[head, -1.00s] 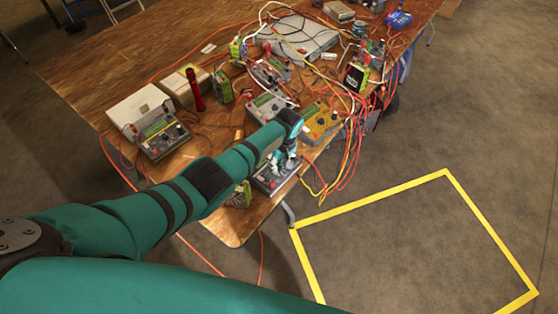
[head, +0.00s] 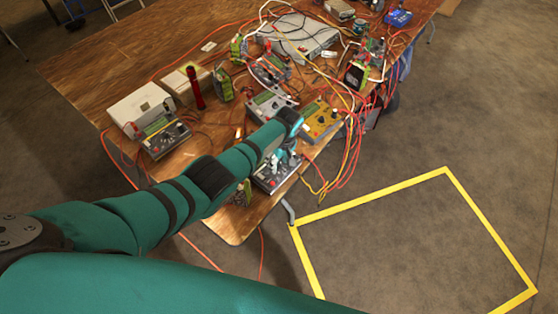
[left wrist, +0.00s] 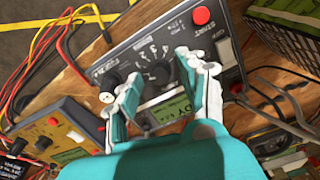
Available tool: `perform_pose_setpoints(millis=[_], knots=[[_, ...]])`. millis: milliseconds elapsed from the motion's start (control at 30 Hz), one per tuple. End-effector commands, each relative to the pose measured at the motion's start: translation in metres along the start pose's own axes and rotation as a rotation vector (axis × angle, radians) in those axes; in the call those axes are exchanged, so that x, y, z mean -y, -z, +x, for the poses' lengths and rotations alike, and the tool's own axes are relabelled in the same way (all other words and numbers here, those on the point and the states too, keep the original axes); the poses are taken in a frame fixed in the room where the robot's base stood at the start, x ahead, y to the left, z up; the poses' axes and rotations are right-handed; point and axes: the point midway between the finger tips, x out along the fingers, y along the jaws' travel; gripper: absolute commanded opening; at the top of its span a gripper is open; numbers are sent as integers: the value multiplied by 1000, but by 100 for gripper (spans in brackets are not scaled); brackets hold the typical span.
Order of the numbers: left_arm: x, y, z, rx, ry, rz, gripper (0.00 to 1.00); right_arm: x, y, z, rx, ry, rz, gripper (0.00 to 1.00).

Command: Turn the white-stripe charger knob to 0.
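The same charger (head: 266,184) lies at the table's near corner in the head view, partly hidden by my arm. Whether the fingers touch the knob is unclear. A white stripe on the knob and its exact setting cannot be made out. My right gripper is not in view.
A yellow charger (head: 319,121) stands beside it, with another grey charger (head: 266,105) behind. Red, yellow and black cables run close by. A green-labelled battery (left wrist: 285,22) is near the charger's other side. Yellow tape (head: 372,198) marks bare floor to the right.

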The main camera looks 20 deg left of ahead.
Motion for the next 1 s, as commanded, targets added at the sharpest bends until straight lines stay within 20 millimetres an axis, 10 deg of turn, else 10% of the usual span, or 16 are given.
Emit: perform_pose_setpoints(millis=[467, 1000], knots=[[-1, 0, -15, 0, -4, 2, 44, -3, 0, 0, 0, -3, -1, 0], [0, 0, -111, 0, -2, 1, 44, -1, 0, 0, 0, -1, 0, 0]])
